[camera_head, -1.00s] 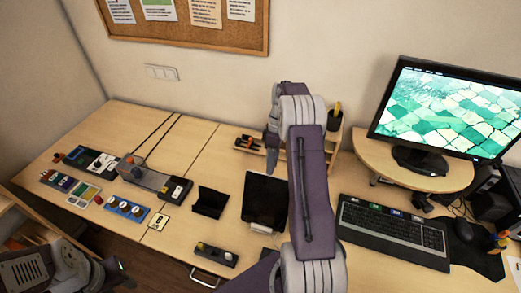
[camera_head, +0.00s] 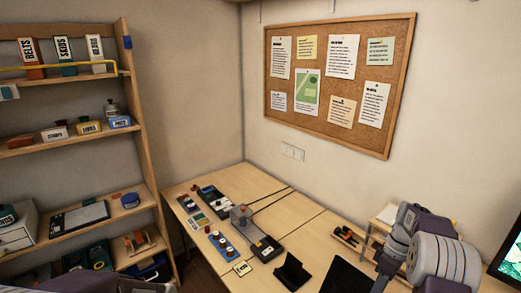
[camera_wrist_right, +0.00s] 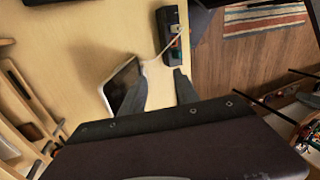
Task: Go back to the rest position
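My right arm reaches in at the lower right of the head view, its forearm (camera_head: 440,258) in front of the desk's right part. The right gripper (camera_wrist_right: 160,85) shows in the right wrist view with its two grey fingers apart and no object clearly between them. It is above the desk, near its front edge.
The desk (camera_head: 300,240) carries a servo wiring setup with a grey unit (camera_head: 241,217), a blue button panel (camera_head: 220,243) and a black stand (camera_head: 291,272). A shelf rack (camera_head: 150,165) stands left. A monitor (camera_head: 510,262) is at the right edge. A small dark control box (camera_wrist_right: 171,35) lies near the desk edge.

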